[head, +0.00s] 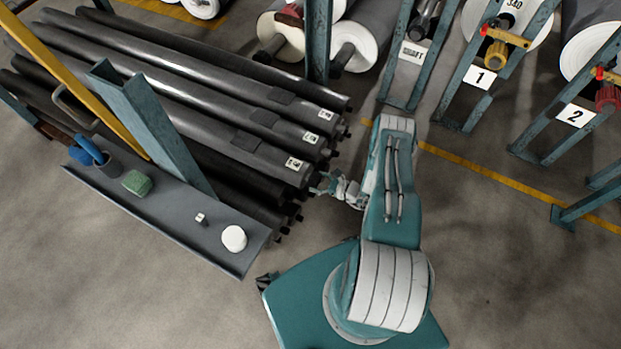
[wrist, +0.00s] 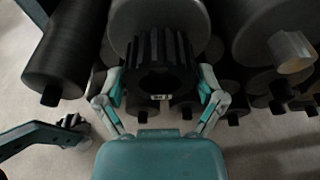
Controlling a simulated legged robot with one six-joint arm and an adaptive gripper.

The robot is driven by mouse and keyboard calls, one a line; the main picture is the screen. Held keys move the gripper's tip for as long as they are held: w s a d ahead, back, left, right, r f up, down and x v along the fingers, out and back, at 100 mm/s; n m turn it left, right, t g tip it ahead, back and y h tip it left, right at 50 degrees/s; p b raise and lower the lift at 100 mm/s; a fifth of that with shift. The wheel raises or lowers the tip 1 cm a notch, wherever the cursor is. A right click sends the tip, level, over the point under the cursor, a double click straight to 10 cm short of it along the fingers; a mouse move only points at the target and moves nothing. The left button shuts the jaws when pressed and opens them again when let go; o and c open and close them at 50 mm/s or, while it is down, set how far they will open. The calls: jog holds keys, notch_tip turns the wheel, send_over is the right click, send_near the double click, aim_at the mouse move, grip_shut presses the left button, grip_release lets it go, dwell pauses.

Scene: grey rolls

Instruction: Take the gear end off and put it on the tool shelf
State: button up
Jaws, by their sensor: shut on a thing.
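The gear end (wrist: 160,62) is a black toothed ring with a dark central hole and a small white label at its lower edge. In the wrist view it sits between the two fingers of my gripper (wrist: 160,84), which are shut on its sides. It is in front of a large grey roll end; I cannot tell whether it is still seated on it. In the head view my gripper (head: 325,184) is at the right ends of the dark rolls, and the gear end is not clearly seen. The tool shelf (head: 172,212) is a long grey tray at the left.
On the shelf are a cup with blue-handled tools (head: 105,163), a green block (head: 137,183), a small white piece (head: 201,219) and a white round thing (head: 234,238). A teal post (head: 150,125) rises behind the shelf. Stacked dark rolls (head: 225,125) lie beyond.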

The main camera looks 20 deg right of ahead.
jog(key=shift+f+v, duration=0.25)
jog(key=shift+v, duration=0.8)
jog(key=shift+f+v, duration=0.25)
jog(key=shift+v, duration=0.75)
jog(key=shift+s+d+r, duration=0.1)
